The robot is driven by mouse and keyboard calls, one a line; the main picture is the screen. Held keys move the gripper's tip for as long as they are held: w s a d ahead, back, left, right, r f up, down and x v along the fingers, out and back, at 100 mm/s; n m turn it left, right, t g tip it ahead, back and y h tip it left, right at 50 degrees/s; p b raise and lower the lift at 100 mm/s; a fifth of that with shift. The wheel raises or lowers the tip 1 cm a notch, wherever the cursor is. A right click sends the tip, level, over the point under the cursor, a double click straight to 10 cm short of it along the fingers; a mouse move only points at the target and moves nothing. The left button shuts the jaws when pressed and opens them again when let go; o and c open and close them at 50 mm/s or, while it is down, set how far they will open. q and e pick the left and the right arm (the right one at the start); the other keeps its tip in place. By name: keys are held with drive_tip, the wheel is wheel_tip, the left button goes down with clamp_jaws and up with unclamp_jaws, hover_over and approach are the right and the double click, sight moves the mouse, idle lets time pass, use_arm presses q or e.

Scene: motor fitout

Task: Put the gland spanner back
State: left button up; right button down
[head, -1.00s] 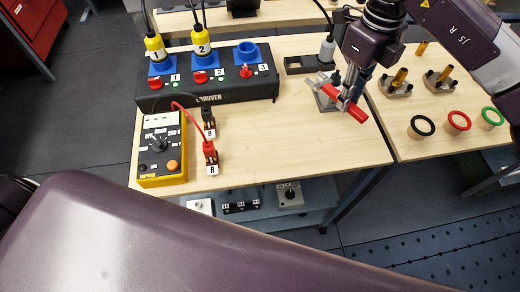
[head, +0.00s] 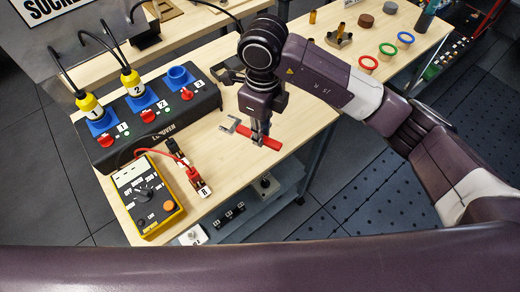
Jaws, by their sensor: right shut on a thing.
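The gland spanner (head: 270,141) has a red handle and a grey open head at its left end. My right gripper (head: 261,137) points down and is shut on the red handle. The spanner lies roughly level, over the right part of the wooden bench (head: 212,142). I cannot tell whether it touches the bench top. A dark holder (head: 226,77) stands behind, to the right of the socket box, partly hidden by my right arm. My left gripper is out of view.
A black socket box (head: 160,130) with yellow plugs stands at the left back. A yellow meter (head: 147,196) with black and red leads stands in front of it. Coloured rings (head: 387,49) sit on the right bench part.

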drive_tip(key=p, duration=0.1)
hover_over(261, 160)
wheel_tip(261, 160, down, 6)
drive_tip(key=shift+r, duration=0.25)
wheel_tip(261, 160, down, 4)
drive_tip(key=shift+f+p, duration=0.1)
drive_tip(key=shift+p, duration=0.4)
drive_tip(key=shift+f+b, duration=0.3)
drive_tip(key=shift+f, duration=0.05)
drive_tip(key=c, duration=1.8)
unclamp_jaws()
drive_tip(key=shift+r, duration=0.1)
drive_tip(key=shift+c, duration=0.2)
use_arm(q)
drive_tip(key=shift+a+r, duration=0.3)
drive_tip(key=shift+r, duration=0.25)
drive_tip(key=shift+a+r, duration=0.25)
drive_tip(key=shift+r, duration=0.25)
